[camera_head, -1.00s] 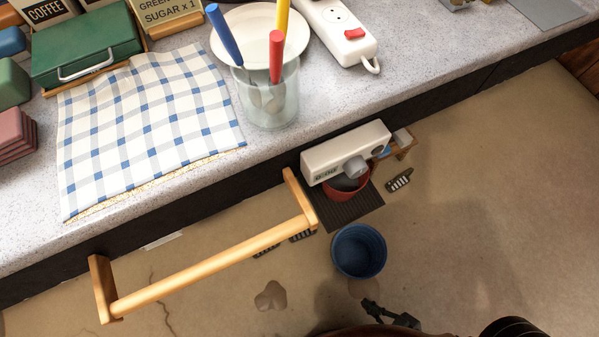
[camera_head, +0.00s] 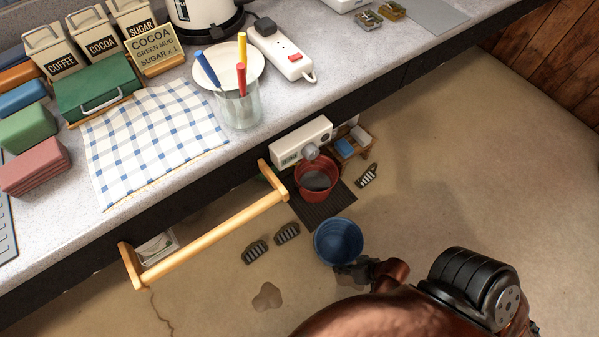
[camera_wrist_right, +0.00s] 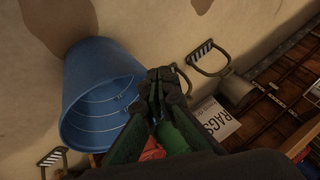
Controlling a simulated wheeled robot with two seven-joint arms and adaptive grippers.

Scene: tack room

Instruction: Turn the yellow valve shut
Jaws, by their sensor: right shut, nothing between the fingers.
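No yellow valve shows in either view. My right gripper (camera_head: 350,268) is low in the head view, just in front of the blue bucket (camera_head: 338,242) on the floor. In the right wrist view, the gripper (camera_wrist_right: 160,82) has its fingers shut together with nothing between them, beside the blue bucket's rim (camera_wrist_right: 103,92). A green thing (camera_wrist_right: 180,138) shows behind the fingers; I cannot tell what it is. A white box with a grey knob (camera_head: 303,143) is under the counter edge, above a red bucket (camera_head: 317,178). My left gripper is out of view.
A wooden rail (camera_head: 212,236) sticks out from the counter front. Several striped stirrup-like pieces (camera_head: 287,233) lie on the floor. A RAGS sign (camera_wrist_right: 214,120) is right of the gripper in the wrist view. The floor at right (camera_head: 470,170) is clear.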

